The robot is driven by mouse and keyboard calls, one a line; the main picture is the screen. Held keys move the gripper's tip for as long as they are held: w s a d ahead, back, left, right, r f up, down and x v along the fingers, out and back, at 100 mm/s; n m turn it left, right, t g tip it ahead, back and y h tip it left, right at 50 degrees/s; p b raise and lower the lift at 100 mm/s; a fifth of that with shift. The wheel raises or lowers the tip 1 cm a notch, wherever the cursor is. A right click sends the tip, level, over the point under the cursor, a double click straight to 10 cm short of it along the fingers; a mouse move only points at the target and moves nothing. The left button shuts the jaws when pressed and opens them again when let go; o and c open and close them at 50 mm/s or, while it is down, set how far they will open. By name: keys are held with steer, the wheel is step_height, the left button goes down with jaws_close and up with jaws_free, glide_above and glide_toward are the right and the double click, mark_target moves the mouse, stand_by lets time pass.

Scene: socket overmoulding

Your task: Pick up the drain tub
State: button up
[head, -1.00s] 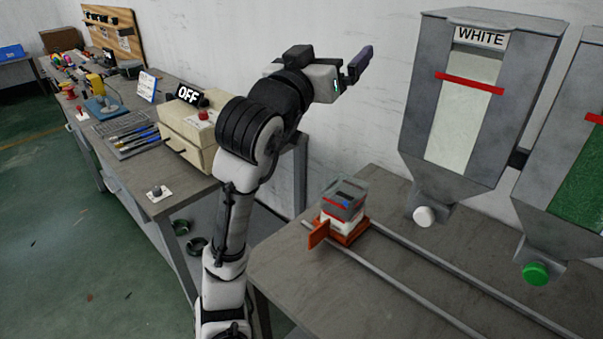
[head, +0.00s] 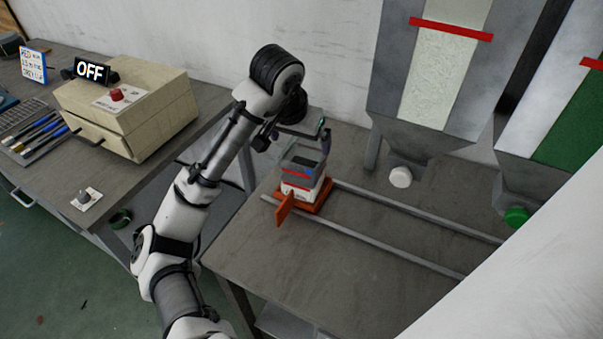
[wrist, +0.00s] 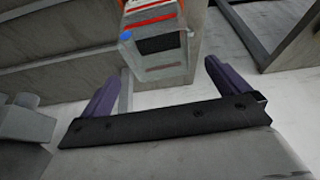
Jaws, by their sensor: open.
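The drain tub (head: 304,158) appears to be the clear box with a red line and a blue spot, on a white base in an orange-red carriage (head: 318,200) at the rails' left end. My gripper (head: 325,136) is just behind and above the tub in the head view, partly hidden by my arm. In the wrist view the tub (wrist: 160,58) is at the top centre, ahead of the two purple fingers and apart from them. My gripper (wrist: 160,82) is open and empty.
Two rails (head: 400,217) run right across the table (head: 270,258). A beige box (head: 130,105) with an OFF sign is on the left bench. The wall is close behind the tub.

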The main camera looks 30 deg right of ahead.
mark_target(305, 154)
steer(key=shift+x, duration=4.05)
steer(key=shift+s, duration=0.1)
steer(key=c, duration=1.4)
steer(key=shift+r, duration=0.1)
steer(key=shift+c, duration=0.5)
steer(key=shift+r, duration=0.1)
